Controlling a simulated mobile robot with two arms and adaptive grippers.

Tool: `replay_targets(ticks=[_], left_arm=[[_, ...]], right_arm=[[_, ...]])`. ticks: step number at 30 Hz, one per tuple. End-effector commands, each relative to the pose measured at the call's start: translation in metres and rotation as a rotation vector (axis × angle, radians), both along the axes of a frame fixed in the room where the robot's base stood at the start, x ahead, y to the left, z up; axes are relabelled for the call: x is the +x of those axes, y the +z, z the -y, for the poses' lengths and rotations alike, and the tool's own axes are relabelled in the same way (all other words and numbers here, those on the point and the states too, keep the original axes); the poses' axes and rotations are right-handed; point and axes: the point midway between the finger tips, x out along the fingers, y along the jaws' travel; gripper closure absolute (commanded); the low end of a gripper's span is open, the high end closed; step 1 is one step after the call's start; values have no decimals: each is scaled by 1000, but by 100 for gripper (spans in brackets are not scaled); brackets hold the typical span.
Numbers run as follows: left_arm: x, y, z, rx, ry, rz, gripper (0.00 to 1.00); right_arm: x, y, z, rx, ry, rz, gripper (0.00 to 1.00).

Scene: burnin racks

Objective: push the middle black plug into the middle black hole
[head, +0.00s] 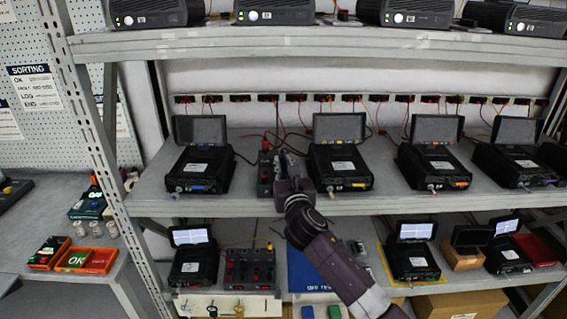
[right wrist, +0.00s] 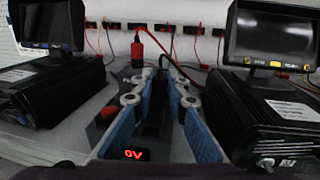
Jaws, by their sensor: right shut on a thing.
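My right gripper (head: 286,158) is over the dark socket unit (head: 265,175) on the middle shelf, between two black devices. In the right wrist view the blue-padded fingers of my right gripper (right wrist: 161,68) are shut on a dark piece, which looks like the black plug (right wrist: 154,98). The fingers largely cover it. The middle black hole is hidden by the fingers, so I cannot tell how far in the plug is. A red plug (right wrist: 137,49) with a red cable stands just left of the fingertips. My left gripper is not in view.
Black devices with raised screens stand close on both sides, left (head: 203,163) and right (head: 338,160). A red display reading 0V (right wrist: 133,154) is near the fingers. A row of wall sockets (head: 323,98) with hanging cables runs behind. The upper shelf edge (head: 300,43) is above.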

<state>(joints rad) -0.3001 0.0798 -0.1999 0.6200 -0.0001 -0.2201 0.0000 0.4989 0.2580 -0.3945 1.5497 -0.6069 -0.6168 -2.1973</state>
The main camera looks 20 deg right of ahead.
Motion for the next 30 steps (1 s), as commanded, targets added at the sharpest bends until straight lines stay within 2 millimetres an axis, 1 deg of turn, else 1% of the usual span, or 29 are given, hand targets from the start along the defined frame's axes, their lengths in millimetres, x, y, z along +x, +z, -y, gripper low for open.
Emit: replay_targets(ticks=[10,11,16,22,26,30], left_arm=[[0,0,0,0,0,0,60],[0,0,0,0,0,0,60],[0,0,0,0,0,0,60],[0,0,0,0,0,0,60],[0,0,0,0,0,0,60],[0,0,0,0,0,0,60]], right_arm=[[0,-2,0,0,0,0,100],[0,-2,0,0,0,0,84],[0,-2,0,0,0,1,66],[0,-2,0,0,0,1,66],[0,-2,0,0,0,0,52],[0,-2,0,0,0,0,51]])
